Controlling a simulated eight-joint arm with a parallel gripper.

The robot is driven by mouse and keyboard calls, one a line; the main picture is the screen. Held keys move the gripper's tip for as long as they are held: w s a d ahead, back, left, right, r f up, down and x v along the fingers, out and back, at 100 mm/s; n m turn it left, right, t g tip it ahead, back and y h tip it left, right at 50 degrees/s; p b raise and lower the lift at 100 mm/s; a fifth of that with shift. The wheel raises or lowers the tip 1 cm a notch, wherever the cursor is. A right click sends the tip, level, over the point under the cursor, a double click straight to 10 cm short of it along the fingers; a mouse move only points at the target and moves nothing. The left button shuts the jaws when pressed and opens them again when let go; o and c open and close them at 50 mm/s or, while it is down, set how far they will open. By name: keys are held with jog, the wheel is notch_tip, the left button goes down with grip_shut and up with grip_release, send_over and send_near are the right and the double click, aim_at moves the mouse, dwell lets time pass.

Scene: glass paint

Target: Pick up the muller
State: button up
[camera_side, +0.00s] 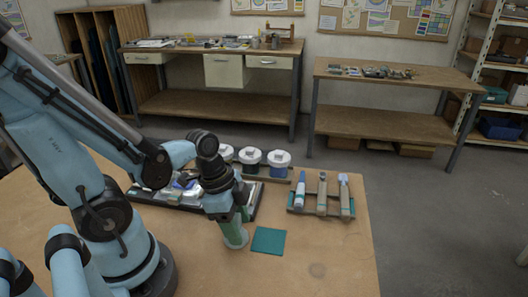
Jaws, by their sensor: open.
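A pale green, roughly cylindrical piece that looks like the muller (234,238) stands upright on the wooden table. My gripper (231,215) points down right above it, with the jaws open around or just over its upper part. The gripper hides the top of the muller, and I cannot tell whether the fingers touch it. A flat teal square (269,241) lies on the table just right of the muller.
A dark tray (256,208) of mixed items lies behind my gripper. Jars with white lids (278,158) stand behind it. The table (315,270) is clear at the front right.

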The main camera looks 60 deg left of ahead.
aim_at(236, 216)
grip_shut()
jog(key=shift+r, duration=0.2)
dwell(0.4)
jog(key=shift+r, duration=4.8)
